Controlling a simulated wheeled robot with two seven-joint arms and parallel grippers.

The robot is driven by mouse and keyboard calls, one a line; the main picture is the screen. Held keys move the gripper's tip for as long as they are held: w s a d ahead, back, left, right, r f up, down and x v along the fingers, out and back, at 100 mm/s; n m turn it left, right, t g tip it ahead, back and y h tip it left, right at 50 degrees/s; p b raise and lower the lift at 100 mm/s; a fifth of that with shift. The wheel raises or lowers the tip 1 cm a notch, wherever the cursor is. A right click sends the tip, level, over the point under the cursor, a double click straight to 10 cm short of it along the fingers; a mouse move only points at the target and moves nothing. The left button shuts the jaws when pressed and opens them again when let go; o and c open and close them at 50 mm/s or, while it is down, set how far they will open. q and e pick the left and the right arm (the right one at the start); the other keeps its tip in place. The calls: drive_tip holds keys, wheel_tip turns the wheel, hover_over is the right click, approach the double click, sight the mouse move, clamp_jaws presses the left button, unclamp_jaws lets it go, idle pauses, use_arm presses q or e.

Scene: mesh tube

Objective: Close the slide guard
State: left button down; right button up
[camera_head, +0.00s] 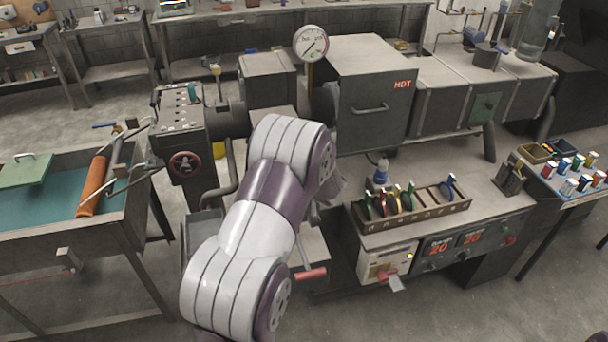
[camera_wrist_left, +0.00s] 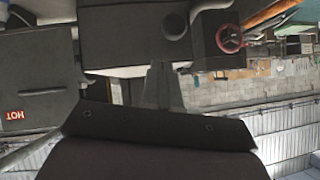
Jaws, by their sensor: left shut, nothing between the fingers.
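A dark grey box-shaped cover (camera_head: 365,122) with a bar handle (camera_head: 370,108) and a red HOT label (camera_head: 402,84) stands on the machine; I take it to be the slide guard. A gap separates it from the smaller dark box (camera_head: 268,78) to its left, and a pipe with a gauge rises there. The cover also shows upside down at the left of the left wrist view (camera_wrist_left: 38,80). My left gripper (camera_wrist_left: 161,68) is shut and empty, apart from the cover. In the head view my left arm hides most of the gripper. My right gripper is not in view.
The round gauge (camera_head: 311,42) stands by the gap. A rack of coloured-handled tools (camera_head: 425,209) sits on the front bench. A red-handled lever (camera_head: 310,274) is low beside my arm.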

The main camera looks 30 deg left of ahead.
use_arm(q)
drive_tip(key=shift+s+a+f+b, duration=0.2)
drive_tip(key=shift+s+a+f, duration=0.25)
drive_tip(key=shift+f, duration=0.25)
drive_tip(key=shift+s+a+f+b, duration=0.2)
drive_tip(key=shift+s+a+f, duration=0.15)
drive_tip(key=shift+f, duration=0.35)
drive_tip(key=shift+d, duration=0.1)
